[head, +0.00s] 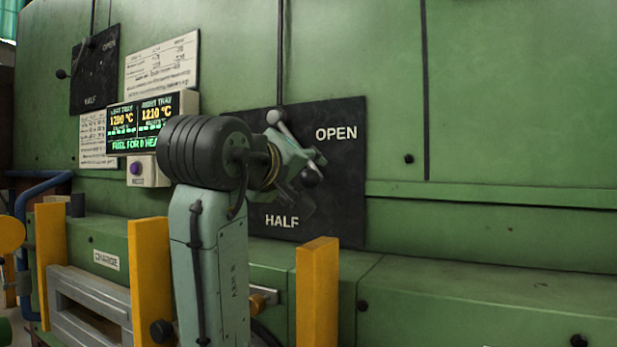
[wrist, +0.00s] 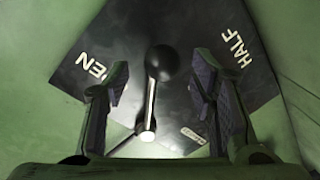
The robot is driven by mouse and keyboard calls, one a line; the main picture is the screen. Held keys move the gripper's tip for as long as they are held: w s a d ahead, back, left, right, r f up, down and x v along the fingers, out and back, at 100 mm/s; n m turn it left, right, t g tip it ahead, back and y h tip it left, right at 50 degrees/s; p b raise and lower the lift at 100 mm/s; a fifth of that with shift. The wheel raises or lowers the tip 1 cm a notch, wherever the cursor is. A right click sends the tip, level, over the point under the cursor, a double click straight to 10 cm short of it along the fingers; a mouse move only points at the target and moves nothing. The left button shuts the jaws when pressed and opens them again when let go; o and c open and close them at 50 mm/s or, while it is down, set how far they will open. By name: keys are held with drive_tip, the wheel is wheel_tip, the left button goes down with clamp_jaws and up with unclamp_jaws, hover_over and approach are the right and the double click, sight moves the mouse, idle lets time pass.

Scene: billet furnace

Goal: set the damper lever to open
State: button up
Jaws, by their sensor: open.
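The damper lever is a metal rod with a black ball knob (head: 312,177). It stands in front of a black plate (head: 345,190) lettered OPEN at upper right and HALF at the bottom. The knob lies between the two words. In the wrist view the lever's rod (wrist: 151,100) and knob (wrist: 161,62) sit between the two fingers of my gripper (wrist: 160,85), with a gap on each side. My gripper (head: 305,165) is open around the lever in the head view. My wrist hides the plate's left part and the lever's base.
A second black plate (head: 95,85) with its own lever is at upper left. A display panel (head: 140,120) with a purple button is beside my arm. Yellow posts (head: 317,290) stand in front of the green ledge.

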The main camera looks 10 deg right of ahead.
drive_tip(key=v, duration=0.8)
drive_tip(key=shift+s+a, duration=0.15)
drive_tip(key=shift+s, duration=0.2)
